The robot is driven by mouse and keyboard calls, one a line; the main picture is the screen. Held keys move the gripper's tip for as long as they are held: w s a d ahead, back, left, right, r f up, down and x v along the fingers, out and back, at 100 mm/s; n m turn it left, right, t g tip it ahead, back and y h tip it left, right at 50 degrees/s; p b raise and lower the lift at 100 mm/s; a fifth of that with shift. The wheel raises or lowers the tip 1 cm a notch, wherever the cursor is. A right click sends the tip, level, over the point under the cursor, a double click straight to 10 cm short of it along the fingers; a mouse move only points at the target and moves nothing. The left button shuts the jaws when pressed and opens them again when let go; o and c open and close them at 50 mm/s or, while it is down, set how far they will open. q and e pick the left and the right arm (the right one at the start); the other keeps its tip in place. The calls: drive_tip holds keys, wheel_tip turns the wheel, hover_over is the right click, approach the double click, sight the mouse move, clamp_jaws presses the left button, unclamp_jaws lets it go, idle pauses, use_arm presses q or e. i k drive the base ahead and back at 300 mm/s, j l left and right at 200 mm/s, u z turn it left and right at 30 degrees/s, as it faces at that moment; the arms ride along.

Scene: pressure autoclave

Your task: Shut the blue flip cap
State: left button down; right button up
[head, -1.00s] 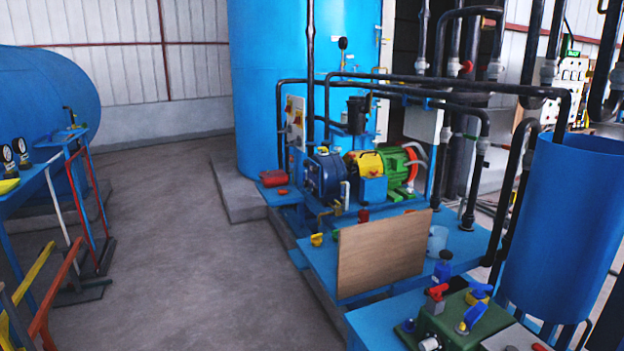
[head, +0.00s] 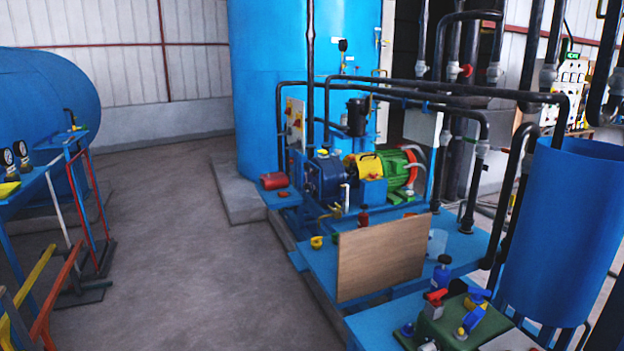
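A green box (head: 432,331) near the bottom right of the head view carries small coloured fittings. Two of them have blue tops: an upright blue piece (head: 472,319) with a yellow part at its base, and a blue piece (head: 480,294) just behind it. A red handle (head: 436,297) stands to their left. I cannot tell for sure which blue piece is the flip cap, or whether it is open. A small dark blue bottle (head: 442,273) stands behind the box. Neither of my grippers is in view.
A wooden board (head: 382,255) stands upright on the blue platform (head: 465,243) behind the box. A large blue cylinder (head: 560,235) and black pipes stand at the right. A blue and green pump (head: 400,172) sits farther back. Open grey floor (head: 200,280) lies left.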

sight(473, 318)
drive_tip(key=i+l+z, duration=0.15)
drive_tip(key=i+z, duration=0.5)
drive_tip(key=z, duration=0.2)
drive_tip(key=i+j+z, duration=0.1)
drive_tip(key=i+z, duration=0.3)
